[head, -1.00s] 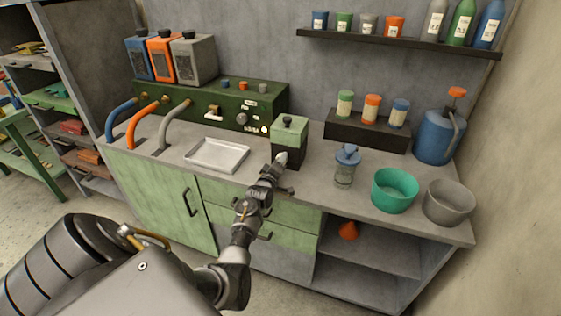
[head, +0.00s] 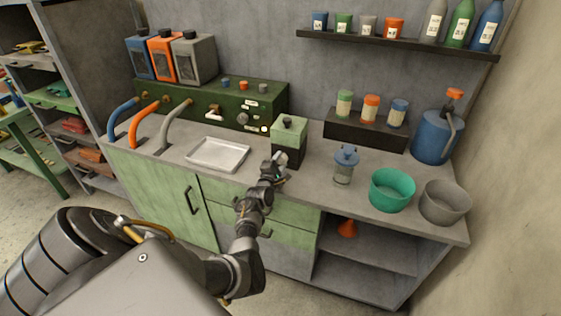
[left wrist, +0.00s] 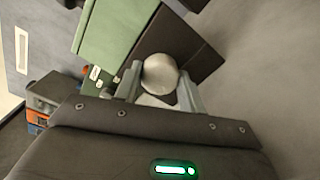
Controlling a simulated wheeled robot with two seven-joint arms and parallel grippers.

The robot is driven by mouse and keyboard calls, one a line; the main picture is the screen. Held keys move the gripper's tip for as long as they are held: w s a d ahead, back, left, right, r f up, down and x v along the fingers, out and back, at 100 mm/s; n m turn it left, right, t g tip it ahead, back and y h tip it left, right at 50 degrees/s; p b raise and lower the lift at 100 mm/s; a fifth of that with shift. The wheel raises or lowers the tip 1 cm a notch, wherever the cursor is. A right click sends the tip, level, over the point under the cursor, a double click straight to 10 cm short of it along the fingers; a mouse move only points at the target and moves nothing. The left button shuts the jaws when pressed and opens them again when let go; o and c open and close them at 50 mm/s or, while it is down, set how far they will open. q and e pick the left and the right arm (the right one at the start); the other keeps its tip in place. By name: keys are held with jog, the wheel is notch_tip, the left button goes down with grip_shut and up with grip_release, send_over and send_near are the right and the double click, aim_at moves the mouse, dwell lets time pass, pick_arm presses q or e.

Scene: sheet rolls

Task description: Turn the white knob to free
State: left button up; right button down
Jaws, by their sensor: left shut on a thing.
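The green-and-black box (head: 289,147) stands on the counter near its front edge. Its pale, round white knob (left wrist: 160,73) shows in the left wrist view, on the side of the box facing my gripper. My left gripper (head: 279,163) is at this front side of the box, and in the left wrist view its two fingers (left wrist: 160,88) are shut on the knob, one on each side. In the head view the knob is mostly hidden by the gripper, and its turned position cannot be read. My right gripper is not in view.
A metal tray (head: 218,154) lies left of the box. A blue-lidded jar (head: 345,166), a green bowl (head: 392,189) and a grey bowl (head: 444,203) stand to the right. A dark green control panel (head: 226,103) and a bottle rack (head: 366,134) are behind.

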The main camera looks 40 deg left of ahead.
pick_arm(q)
jog(key=shift+n, duration=0.7)
jog(key=o, duration=1)
jog(key=shift+c, duration=0.2)
jog(key=v, duration=1)
jog(key=shift+s+d, duration=0.2)
jog(key=shift+s, duration=0.15)
